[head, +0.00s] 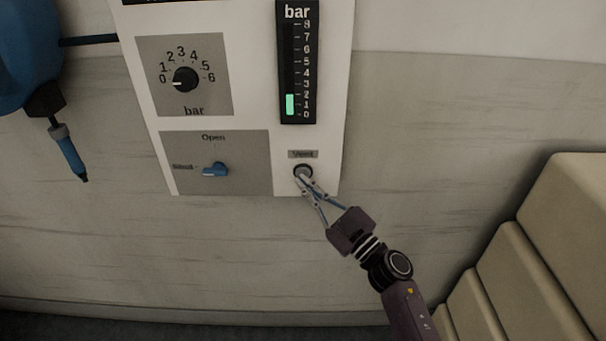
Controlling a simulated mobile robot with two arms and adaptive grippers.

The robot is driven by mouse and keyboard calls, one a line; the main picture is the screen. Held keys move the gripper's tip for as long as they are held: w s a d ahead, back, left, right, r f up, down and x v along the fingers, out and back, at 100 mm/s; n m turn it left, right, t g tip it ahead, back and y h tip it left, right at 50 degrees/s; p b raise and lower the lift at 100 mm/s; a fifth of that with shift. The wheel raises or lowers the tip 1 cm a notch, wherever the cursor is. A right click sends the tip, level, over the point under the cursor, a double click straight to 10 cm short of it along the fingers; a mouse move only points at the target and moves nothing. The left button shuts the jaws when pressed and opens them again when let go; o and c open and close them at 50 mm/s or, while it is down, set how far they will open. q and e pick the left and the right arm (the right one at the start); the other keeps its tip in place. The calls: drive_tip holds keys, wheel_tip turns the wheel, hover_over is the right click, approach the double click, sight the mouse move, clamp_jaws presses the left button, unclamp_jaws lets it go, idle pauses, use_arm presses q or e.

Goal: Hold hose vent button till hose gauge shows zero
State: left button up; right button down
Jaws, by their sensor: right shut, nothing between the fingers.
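The white panel (258,60) on the wall carries a vertical bar gauge (297,62) with a 0 to 8 scale. Its green column (290,105) reaches up to about 2. The round dark vent button (303,171) sits below it under a small "Vent" label. My right gripper (304,178) is shut and empty, its fingertips at the button's face and partly covering it. I cannot tell how far the button is pressed in. My left gripper is not in view.
A black dial (186,79) points near 0 bar. Below it a blue valve handle (215,170) points left, away from "Open". A blue hose tool (67,150) hangs at the left. Beige stepped blocks (545,255) stand at the lower right.

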drive_tip(key=shift+w, duration=0.35)
drive_tip(key=shift+w, duration=0.4)
idle(2.0)
drive_tip(key=shift+s, duration=0.1)
drive_tip(key=shift+s+p, duration=0.45)
drive_tip(key=shift+s, duration=0.3)
drive_tip(key=shift+s, duration=0.1)
drive_tip(key=s+p, duration=0.2)
drive_tip(key=s, duration=0.2)
drive_tip(key=shift+s+p, duration=0.3)
drive_tip(key=shift+s, duration=0.1)
